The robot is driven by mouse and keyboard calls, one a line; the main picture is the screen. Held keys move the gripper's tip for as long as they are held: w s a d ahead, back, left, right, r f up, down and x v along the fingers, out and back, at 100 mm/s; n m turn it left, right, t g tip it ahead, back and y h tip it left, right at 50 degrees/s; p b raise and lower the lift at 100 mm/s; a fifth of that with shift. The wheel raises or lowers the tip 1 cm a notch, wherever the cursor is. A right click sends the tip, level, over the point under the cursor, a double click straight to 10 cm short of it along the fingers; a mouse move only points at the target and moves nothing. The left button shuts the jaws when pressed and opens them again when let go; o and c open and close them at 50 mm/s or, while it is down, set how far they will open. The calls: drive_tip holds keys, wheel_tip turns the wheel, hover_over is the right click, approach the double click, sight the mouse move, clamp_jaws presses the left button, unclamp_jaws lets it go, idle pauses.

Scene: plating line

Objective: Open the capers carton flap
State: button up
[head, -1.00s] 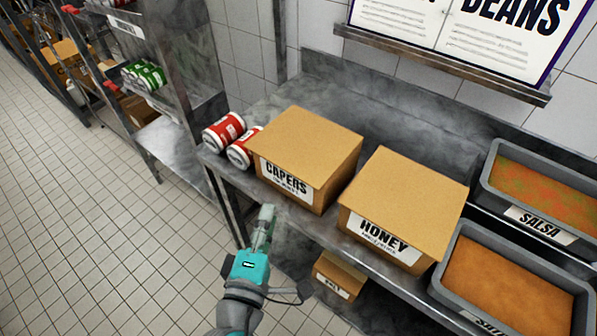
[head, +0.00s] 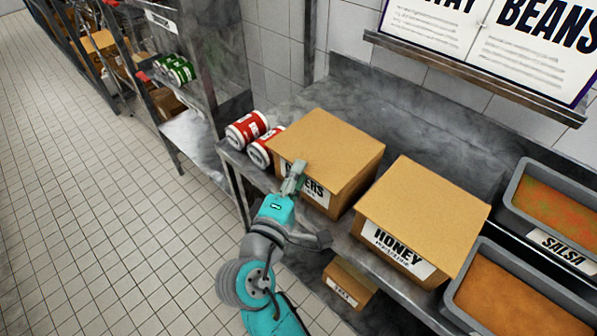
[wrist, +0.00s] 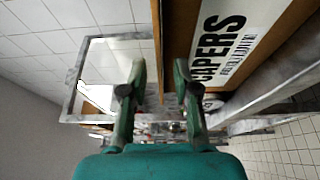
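The capers carton (head: 335,145) is a brown box on the metal table in the head view, with its top lying flat and closed. Its white label faces the front edge and is partly covered by my gripper (head: 298,168). The carton also shows at the upper right in the wrist view, where its CAPERS label (wrist: 218,48) runs sideways. My gripper (wrist: 155,78) is open and empty, its two fingers apart. It is at the carton's front face, near the top front edge; I cannot tell whether it touches.
The honey carton (head: 425,210) stands just right of the capers carton. Red cans (head: 247,128) lie close on its left. Grey tubs, one labelled salsa (head: 562,249), are at the right. A smaller box (head: 348,284) sits on the shelf below. The table behind the cartons is clear.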

drive_tip(key=shift+w+d, duration=0.1)
drive_tip(key=shift+w, duration=0.3)
clamp_jaws()
drive_tip(key=shift+r, duration=0.1)
